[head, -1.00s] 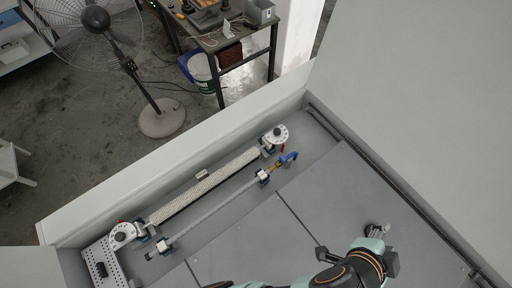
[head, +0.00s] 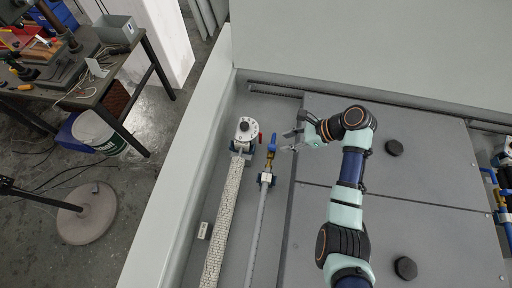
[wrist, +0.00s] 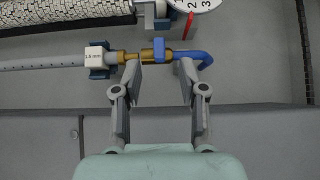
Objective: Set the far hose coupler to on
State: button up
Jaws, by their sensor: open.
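The far hose coupler (head: 270,156) is a brass piece with a blue handle, at the upper end of the thin grey hose (head: 258,232). In the wrist view the brass coupler (wrist: 130,57) lies level, with a blue lever (wrist: 159,48) standing across it and a blue bent hose end (wrist: 196,58) on its right. My gripper (head: 288,142) is open and empty, just right of the coupler in the head view. In the wrist view the fingertips (wrist: 160,67) point at the coupler, one on each side of the blue lever. I cannot tell whether they touch it.
A thick white braided hose (head: 224,212) runs alongside, ending at a round numbered dial (head: 246,129) with a red lever (head: 261,138). A white clip marked 1.5 mm (wrist: 95,56) holds the thin hose. Grey cover plates (head: 415,215) lie to the right.

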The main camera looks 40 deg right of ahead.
aim_at(273, 146)
jog(key=b+x, duration=0.1)
jog(key=x, duration=0.6)
jog(key=shift+w+a+f, duration=0.1)
jog(key=shift+f, duration=0.05)
grip_shut()
